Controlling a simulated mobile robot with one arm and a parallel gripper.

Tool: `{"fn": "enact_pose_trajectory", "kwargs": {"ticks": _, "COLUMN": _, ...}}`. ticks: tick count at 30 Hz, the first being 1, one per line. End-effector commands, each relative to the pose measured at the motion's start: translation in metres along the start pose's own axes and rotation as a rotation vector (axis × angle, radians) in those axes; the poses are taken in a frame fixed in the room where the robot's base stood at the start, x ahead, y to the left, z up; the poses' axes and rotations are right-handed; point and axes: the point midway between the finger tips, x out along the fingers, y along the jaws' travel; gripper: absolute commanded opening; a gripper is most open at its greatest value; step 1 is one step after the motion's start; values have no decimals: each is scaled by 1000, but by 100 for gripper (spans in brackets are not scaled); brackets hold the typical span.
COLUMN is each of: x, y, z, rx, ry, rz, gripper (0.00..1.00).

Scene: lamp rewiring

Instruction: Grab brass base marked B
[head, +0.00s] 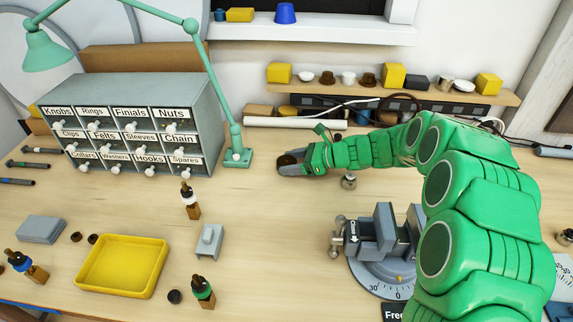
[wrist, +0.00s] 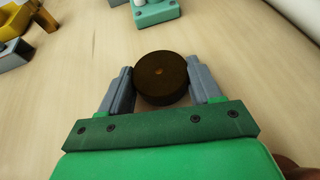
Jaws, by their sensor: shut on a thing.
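A round dark brown base with a small hole in its top sits between the fingers of my gripper in the wrist view (wrist: 161,78). No letter B is readable on it. In the head view the brown base (head: 288,160) shows at the tip of my gripper (head: 292,163), over the wooden bench, right of the green lamp's foot. My gripper (wrist: 161,85) is shut on the base, with one grey finger against each side. I cannot tell whether the base touches the bench.
The green lamp foot (head: 238,157) stands close by on the left, beside the grey drawer cabinet (head: 130,120). A grey vise (head: 384,235) stands at front right. A yellow tray (head: 122,266) lies at front left. A shelf (head: 430,92) holds small parts behind. The bench middle is fairly clear.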

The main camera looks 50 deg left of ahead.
Motion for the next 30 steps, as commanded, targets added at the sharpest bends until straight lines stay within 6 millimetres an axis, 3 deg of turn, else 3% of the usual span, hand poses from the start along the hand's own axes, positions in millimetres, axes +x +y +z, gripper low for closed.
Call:
{"fn": "enact_pose_trajectory", "kwargs": {"ticks": 3, "x": 0, "y": 0, "z": 0, "rx": 0, "ry": -1, "rz": 0, "gripper": 18}}
{"fn": "enact_pose_trajectory", "kwargs": {"ticks": 13, "x": -2, "y": 0, "z": 6, "rx": -2, "ry": -1, "rz": -1, "gripper": 17}}
{"fn": "enact_pose_trajectory", "kwargs": {"ticks": 19, "x": -13, "y": -1, "z": 32, "rx": -6, "ry": -2, "rz": -3, "gripper": 17}}
{"fn": "enact_pose_trajectory", "kwargs": {"ticks": 30, "x": -40, "y": 32, "z": 63, "rx": -1, "ry": -3, "rz": -1, "gripper": 17}}
